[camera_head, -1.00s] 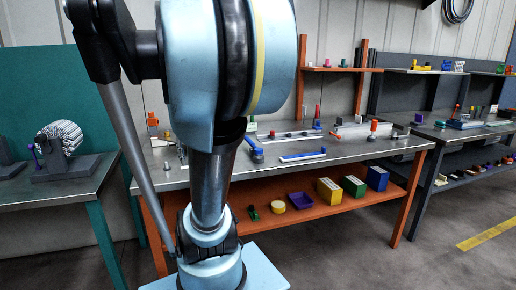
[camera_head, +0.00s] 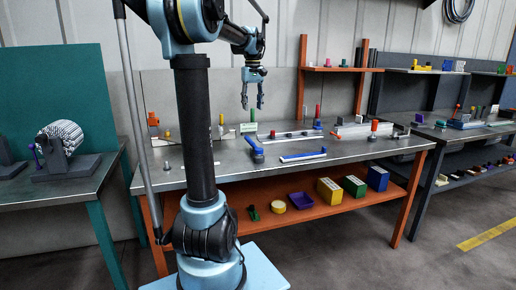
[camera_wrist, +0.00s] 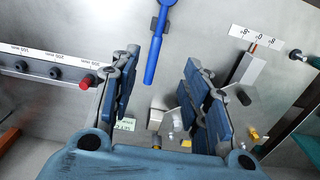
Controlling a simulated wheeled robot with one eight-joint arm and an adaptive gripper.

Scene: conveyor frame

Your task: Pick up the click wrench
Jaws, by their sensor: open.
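The click wrench (camera_head: 253,149) lies on the grey bench top, left of the middle in the head view. In the wrist view its blue handle (camera_wrist: 154,58) points down the picture, and its head end runs to the top edge. A dark grey bracket touches or sits under it near the top. My gripper (camera_head: 252,104) hangs above the bench, fingers pointing down, above and behind the wrench in the head view. In the wrist view my gripper (camera_wrist: 158,72) is open and empty, with the handle's near end showing between the fingers, apart from them.
A ruled rail with a red knob (camera_wrist: 86,81) lies left of my fingers in the wrist view; a metal block (camera_wrist: 246,70) stands to the right. A blue-and-white bar (camera_head: 303,156) lies right of the wrench. An orange shelf (camera_head: 340,69) stands behind. Boxes sit below.

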